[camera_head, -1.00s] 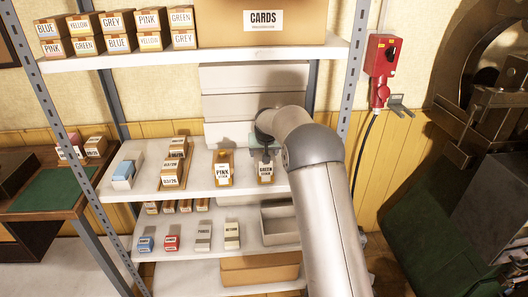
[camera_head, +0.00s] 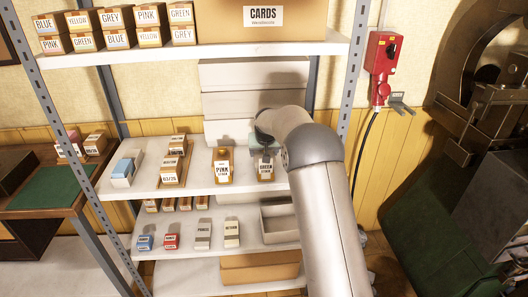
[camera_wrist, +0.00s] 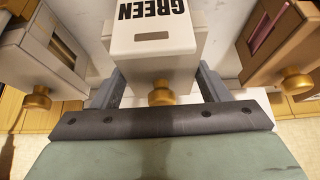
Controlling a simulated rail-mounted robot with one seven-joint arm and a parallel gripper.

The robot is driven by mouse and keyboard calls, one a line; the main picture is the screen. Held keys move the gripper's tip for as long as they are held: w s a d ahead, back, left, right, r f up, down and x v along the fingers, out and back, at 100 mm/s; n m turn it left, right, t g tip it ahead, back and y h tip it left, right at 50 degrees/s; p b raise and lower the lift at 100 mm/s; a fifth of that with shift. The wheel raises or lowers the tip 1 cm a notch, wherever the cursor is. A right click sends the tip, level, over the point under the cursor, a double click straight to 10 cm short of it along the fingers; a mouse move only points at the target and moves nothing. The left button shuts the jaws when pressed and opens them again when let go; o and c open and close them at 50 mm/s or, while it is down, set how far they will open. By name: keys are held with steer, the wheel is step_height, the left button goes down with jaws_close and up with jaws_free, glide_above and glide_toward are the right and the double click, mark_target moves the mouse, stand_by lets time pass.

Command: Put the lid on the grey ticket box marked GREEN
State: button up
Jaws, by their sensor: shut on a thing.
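A whitish-grey box marked GREEN (camera_wrist: 152,35) sits between the two fingers of my gripper (camera_wrist: 157,85) in the wrist view. Its label is upside down there, and a small slot shows beside it. My gripper is shut on this box; the fingers lie along its sides. A brass knob (camera_wrist: 161,94) shows just below it. In the head view the piece marked GREEN (camera_head: 265,166) is at the middle shelf, right of the one marked PINK (camera_head: 223,170). My arm covers much of the gripper there. I cannot make out a separate lid.
Brass-knobbed boxes flank my gripper closely, left (camera_wrist: 45,55) and right (camera_wrist: 280,45). Pale stacked boxes (camera_head: 255,75) stand behind. The upper shelf (camera_head: 150,55) lies overhead. Small blue (camera_head: 145,242) and red (camera_head: 171,241) boxes and an open grey tray (camera_head: 280,225) are on the lower shelf.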

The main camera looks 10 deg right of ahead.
steer(key=shift+f, duration=0.1)
stand_by(0.3)
steer(key=o, duration=1)
steer(key=shift+o, duration=0.2)
steer(key=b+v, duration=0.2)
steer(key=v, duration=1.5)
steer(key=shift+b, duration=0.3)
steer(key=shift+s, duration=0.1)
